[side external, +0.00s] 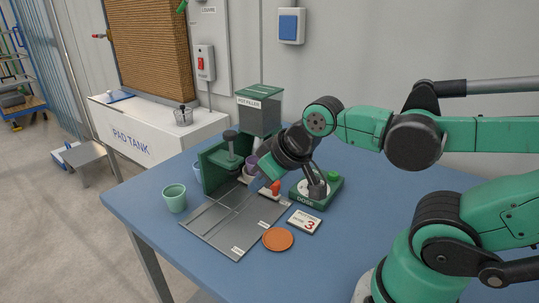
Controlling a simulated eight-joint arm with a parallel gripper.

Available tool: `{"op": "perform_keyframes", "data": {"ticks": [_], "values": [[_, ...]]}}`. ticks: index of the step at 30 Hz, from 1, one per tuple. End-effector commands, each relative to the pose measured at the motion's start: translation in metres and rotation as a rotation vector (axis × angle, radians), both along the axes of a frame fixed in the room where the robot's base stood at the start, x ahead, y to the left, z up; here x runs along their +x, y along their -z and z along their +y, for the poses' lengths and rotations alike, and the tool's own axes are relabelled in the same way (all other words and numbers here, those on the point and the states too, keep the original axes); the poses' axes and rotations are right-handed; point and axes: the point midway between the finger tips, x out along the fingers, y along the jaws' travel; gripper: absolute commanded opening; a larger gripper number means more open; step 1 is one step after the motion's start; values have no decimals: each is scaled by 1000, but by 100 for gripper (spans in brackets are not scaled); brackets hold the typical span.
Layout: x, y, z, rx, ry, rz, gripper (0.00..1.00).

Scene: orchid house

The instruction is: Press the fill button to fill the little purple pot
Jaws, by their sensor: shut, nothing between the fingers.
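A little purple pot (251,163) stands under the spout side of the green pot filler (262,108), partly hidden by the filler and my arm. A green dose box (317,203) with a white dial face sits to its right on the table. A round green button (333,176) is at the box's back right; I cannot read a label on it. My gripper (318,191) points down, shut and empty, over the dial part of the box, left of the green button. I cannot tell whether its tips touch the box.
A grey tray (225,222) with an orange-red knob (276,187) lies in front of the filler. A pale green pot (174,198), a card marked 3 (304,222) and an orange saucer (278,239) lie around it. The blue table (390,195) is clear at right.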

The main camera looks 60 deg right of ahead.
Motion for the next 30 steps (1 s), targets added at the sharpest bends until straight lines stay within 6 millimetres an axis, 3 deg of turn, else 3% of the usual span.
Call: {"op": "perform_keyframes", "data": {"ticks": [5,8,14,21,25,30], "values": [[1,0,-4,7,27,-3,0],[7,-2,-21,36,139,-17,0],[15,-5,-101,164,629,-103,0],[-6,-5,-203,322,1205,-279,0],[-22,-4,-237,374,1396,-360,0],[-34,-3,-256,408,1508,-415,0]]}}
